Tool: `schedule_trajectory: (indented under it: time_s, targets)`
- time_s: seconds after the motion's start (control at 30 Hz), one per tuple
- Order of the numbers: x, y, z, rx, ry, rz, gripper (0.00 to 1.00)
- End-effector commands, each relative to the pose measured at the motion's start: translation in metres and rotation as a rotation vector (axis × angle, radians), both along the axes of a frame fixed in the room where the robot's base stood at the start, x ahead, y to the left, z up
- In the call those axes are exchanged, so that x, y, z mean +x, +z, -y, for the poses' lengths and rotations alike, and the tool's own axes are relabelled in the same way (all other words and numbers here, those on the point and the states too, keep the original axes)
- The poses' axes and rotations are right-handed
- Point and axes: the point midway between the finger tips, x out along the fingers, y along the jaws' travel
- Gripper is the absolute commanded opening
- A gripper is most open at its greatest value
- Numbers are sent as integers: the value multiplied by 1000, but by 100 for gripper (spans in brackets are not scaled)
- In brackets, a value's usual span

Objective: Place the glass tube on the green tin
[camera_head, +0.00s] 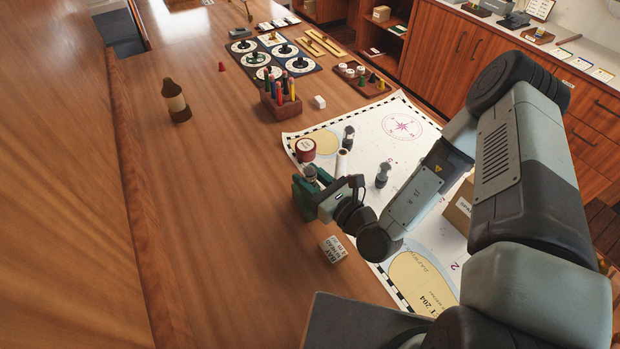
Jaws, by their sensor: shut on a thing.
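My gripper (314,188) is low over the left edge of the chart, shut on a small greyish upright piece (310,173). Only the top of that piece shows; it may be the glass tube, but it is too small to be sure. Dark green surfaces (301,197) show right at the gripper. I cannot tell whether they are the green tin or part of the gripper, nor whether the held piece touches them. A red tin with a pale top (306,150) stands just behind the gripper. A white upright cylinder (342,163) stands close to its right.
The chart (402,128) bears a dark bottle (348,136), a grey knobbed piece (382,176) and a cardboard box (459,208). A small lettered block (333,250) lies in front of the gripper. A pencil block (281,106) and brown bottle (176,102) stand farther back. The left tabletop is mostly clear.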

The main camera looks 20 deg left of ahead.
Motion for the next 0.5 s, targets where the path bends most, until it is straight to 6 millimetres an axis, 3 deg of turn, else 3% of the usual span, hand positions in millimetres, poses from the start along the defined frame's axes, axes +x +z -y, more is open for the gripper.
schedule_trajectory:
  time_s: [0.43,0.47,0.5]
  targets:
    - [0,-9,0,0,0,0,9]
    - [0,-8,0,0,0,0,43]
    - [0,-8,0,0,0,0,49]
